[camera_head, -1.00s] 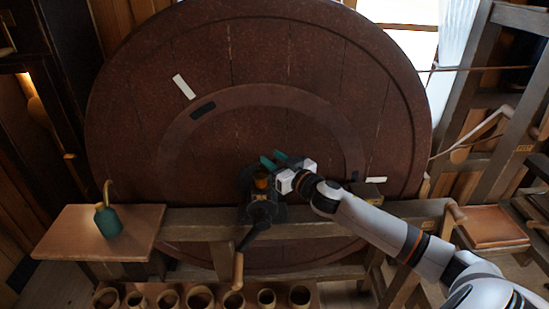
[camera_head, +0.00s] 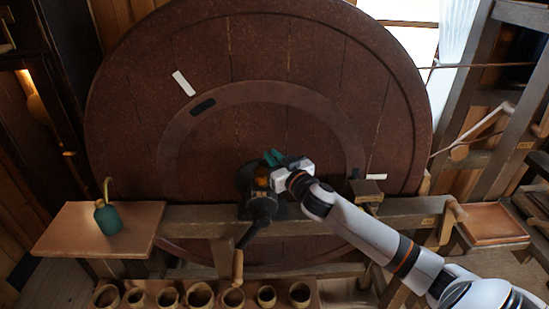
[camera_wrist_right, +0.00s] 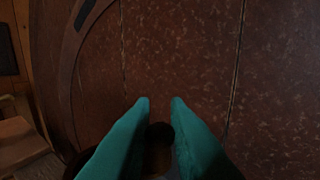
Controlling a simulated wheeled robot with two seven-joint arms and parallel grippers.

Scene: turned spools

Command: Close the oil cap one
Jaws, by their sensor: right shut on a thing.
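The oiler is a small amber cup (camera_head: 261,181) on the dark bearing block (camera_head: 262,208) in front of the big wheel, in the head view. Its cap (camera_wrist_right: 158,131) shows as a dark round piece between the teal fingers in the right wrist view, with the brownish cup below it. My right gripper (camera_head: 273,158) is at the cup's upper right, its fingers shut on the cap. The cap's hinge and how far it stands open are too dark and small to tell. My left gripper is not in view.
A big brown wheel (camera_head: 290,60) fills the space behind. A crank with a wooden handle (camera_head: 238,268) hangs below the block. A green oil can (camera_head: 107,215) stands on a wooden shelf (camera_head: 70,235) at left. Several round pots (camera_head: 200,295) line the front.

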